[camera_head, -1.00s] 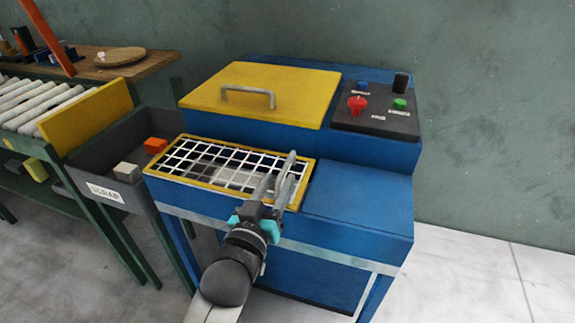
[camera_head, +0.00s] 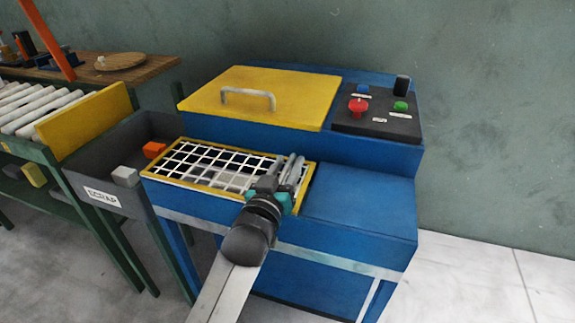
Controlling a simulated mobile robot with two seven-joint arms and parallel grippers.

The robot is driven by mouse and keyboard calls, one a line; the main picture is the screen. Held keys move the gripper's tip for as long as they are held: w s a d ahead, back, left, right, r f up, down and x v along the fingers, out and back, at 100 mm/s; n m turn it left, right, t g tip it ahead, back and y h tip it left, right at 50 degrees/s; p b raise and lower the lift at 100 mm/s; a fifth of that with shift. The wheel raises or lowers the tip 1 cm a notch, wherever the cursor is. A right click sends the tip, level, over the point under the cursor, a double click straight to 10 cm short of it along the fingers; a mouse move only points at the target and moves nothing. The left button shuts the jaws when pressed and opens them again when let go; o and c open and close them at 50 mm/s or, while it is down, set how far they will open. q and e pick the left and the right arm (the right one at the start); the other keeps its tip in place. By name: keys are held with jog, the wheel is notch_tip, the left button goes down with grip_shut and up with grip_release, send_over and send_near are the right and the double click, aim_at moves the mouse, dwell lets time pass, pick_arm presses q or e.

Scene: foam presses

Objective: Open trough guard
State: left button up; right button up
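The trough guard (camera_head: 215,166), a white mesh in a yellow frame, lies flat over the trough at the front left of the blue press (camera_head: 360,205). It looks closed. My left gripper (camera_head: 290,166) is over the guard's right end, fingers pointing away from me. My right gripper is not in view.
A yellow lid (camera_head: 258,90) with a metal handle (camera_head: 248,94) is behind the guard. A control panel (camera_head: 376,118) with red and green buttons is right of it. A grey scrap bin (camera_head: 104,196) stands close on the left, beside a roller conveyor (camera_head: 40,105).

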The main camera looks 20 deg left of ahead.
pick_arm(q)
grip_shut()
dwell(1.2)
